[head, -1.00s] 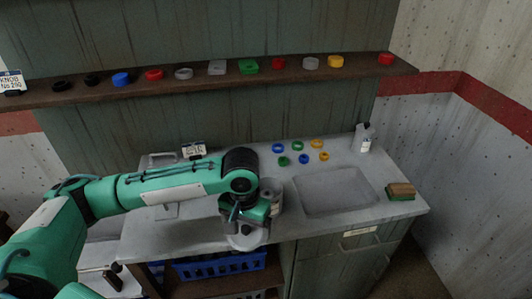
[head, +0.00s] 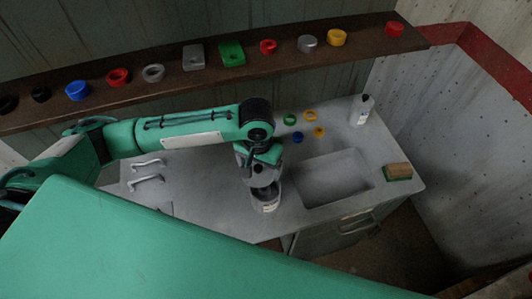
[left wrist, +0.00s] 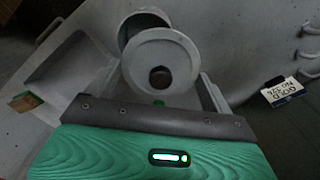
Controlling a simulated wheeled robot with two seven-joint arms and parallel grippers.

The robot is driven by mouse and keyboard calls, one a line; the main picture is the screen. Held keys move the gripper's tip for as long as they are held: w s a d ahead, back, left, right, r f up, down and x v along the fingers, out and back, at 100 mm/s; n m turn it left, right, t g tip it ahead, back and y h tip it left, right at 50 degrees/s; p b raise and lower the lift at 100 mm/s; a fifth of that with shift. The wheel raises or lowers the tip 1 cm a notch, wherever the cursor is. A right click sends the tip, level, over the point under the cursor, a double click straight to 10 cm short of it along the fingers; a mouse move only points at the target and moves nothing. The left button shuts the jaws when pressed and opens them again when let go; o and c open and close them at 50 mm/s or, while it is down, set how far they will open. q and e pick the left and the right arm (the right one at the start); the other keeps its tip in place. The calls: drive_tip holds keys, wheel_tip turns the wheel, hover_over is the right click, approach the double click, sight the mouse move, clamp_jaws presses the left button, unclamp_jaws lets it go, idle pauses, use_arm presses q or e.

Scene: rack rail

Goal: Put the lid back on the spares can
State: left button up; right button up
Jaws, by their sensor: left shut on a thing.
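The spares can (head: 268,206), grey with a pale label, stands on the counter left of the sink. My left gripper (head: 262,180) points down just above it and partly hides its top. In the left wrist view my left gripper (left wrist: 160,88) is shut on the round grey lid (left wrist: 181,59), which has a brown knob in its middle. The can's rim (left wrist: 143,18) shows beyond the lid, offset from it, and the lid covers part of it. I cannot tell whether they touch. My right gripper is not in view.
The sink (head: 335,178) lies right of the can, with a sponge (head: 397,172) and a bottle (head: 361,110) farther right. Several coloured rings lie behind the sink, one a blue ring (head: 297,137). A shelf (head: 135,92) with coloured parts runs above. My green body part fills the foreground.

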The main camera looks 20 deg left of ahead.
sight(266, 176)
use_arm(q)
drive_tip(key=shift+s+d+r+p, duration=0.35)
drive_tip(key=shift+d+r+p, duration=0.45)
drive_tip(key=shift+p, duration=0.2)
drive_tip(key=shift+d+p, duration=0.2)
drive_tip(key=shift+p, duration=0.15)
drive_tip(key=shift+d+f, duration=0.1)
drive_tip(key=shift+d, duration=0.05)
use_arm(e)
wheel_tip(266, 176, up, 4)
use_arm(q)
drive_tip(key=shift+f, duration=0.15)
drive_tip(key=shift+s+f, duration=0.1)
drive_tip(key=shift+f, duration=0.05)
drive_tip(key=shift+f+b, duration=0.45)
drive_tip(key=shift+b, duration=0.4)
wheel_tip(266, 176, down, 3)
drive_tip(key=b, duration=0.4)
drive_tip(key=shift+f, duration=0.95)
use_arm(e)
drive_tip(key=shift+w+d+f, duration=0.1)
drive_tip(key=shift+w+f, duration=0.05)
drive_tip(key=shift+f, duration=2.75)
